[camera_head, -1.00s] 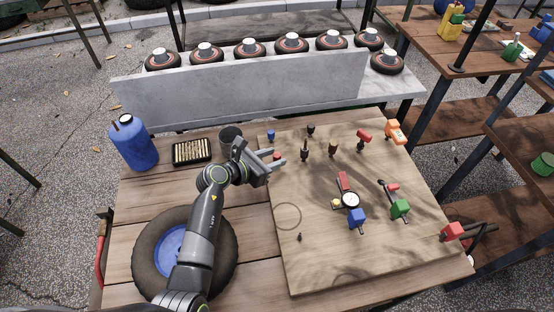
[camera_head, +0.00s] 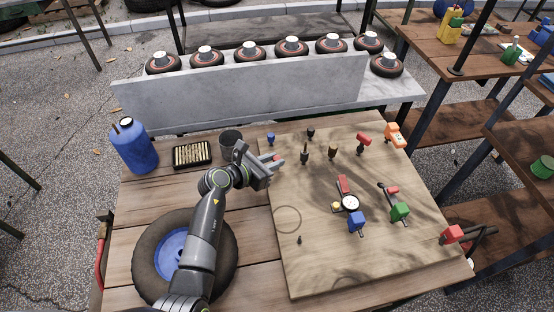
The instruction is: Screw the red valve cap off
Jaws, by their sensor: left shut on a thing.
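The red valve cap (camera_head: 277,157) is a small red piece near the back left of the light wooden board. My left gripper (camera_head: 275,160) reaches in from the left with its fingers around the cap, shut on it. The fingers hide most of the cap, and I cannot tell whether it still sits on a valve stem. A blue cap (camera_head: 271,138) and a black cap (camera_head: 310,132) stand just behind on the board. My right gripper does not show.
The board (camera_head: 330,270) also carries a pressure gauge (camera_head: 350,203), blue and green fittings and several small valve pieces. A tire with a blue hub (camera_head: 150,262) lies at the left front. A blue tank (camera_head: 133,150), brass-filled tray (camera_head: 192,156) and grey cup (camera_head: 230,140) stand behind.

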